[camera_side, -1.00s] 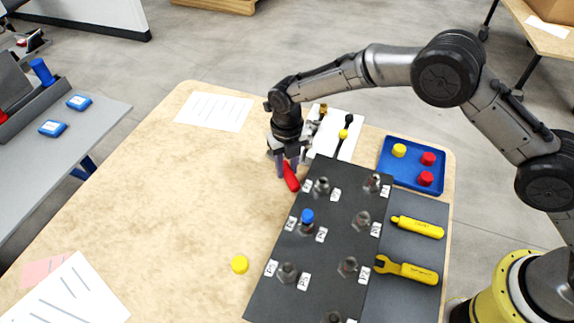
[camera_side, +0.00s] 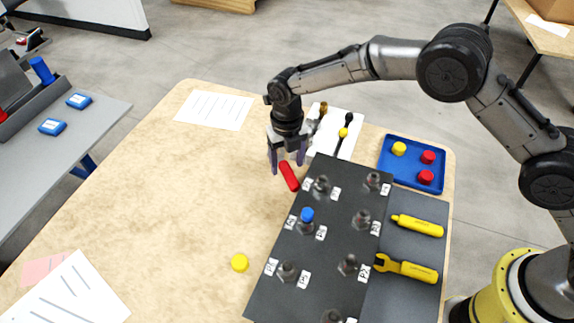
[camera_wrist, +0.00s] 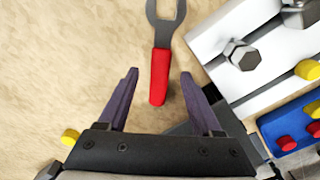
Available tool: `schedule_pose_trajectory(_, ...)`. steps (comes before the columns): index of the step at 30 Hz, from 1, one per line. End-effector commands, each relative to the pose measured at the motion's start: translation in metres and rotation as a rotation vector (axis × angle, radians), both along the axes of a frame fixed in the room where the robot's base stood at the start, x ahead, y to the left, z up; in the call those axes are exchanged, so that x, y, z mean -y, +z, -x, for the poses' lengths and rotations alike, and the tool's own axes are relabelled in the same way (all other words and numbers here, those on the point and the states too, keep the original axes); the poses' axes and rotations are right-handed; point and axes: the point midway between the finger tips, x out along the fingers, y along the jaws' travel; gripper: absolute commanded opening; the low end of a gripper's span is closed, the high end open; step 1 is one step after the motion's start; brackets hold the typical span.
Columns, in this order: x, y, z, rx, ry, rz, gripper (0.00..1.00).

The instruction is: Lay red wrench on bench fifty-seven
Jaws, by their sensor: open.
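The red wrench (camera_wrist: 160,77) lies on the light tan bench top (camera_side: 200,180), with a red handle and a grey open-ended head. In the side view its red handle (camera_side: 289,176) shows beside the upper left corner of the black board, and its head is hidden by my gripper. My gripper (camera_side: 287,169) is open and empty, just above the handle. In the wrist view the handle's end lies between the two fingers of my gripper (camera_wrist: 158,72), with space on both sides. I cannot read a number on the bench.
A black board (camera_side: 335,225) with studs, one blue-capped, lies right of the wrench. Yellow tools (camera_side: 408,270) lie on a grey mat. A blue tray (camera_side: 412,178) holds caps. A white holder (camera_side: 345,122) stands behind. A yellow cap (camera_side: 239,263) lies in front. The bench's left side is mostly clear.

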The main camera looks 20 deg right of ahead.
Motion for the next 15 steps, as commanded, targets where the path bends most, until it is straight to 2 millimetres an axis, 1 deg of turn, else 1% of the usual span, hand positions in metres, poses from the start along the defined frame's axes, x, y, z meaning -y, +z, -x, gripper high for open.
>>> schedule_pose_trajectory(1, -0.001, 0.012, -0.001, 0.005, 0.0, -0.003, 0.66)
schedule_pose_trajectory(9, -0.001, 0.071, -0.001, 0.005, 0.0, -0.003, 0.66)
schedule_pose_trajectory(12, -0.001, 0.089, 0.0, 0.004, 0.0, -0.002, 0.66)
schedule_pose_trajectory(15, 0.0, 0.103, 0.0, 0.002, 0.0, -0.001, 0.66)
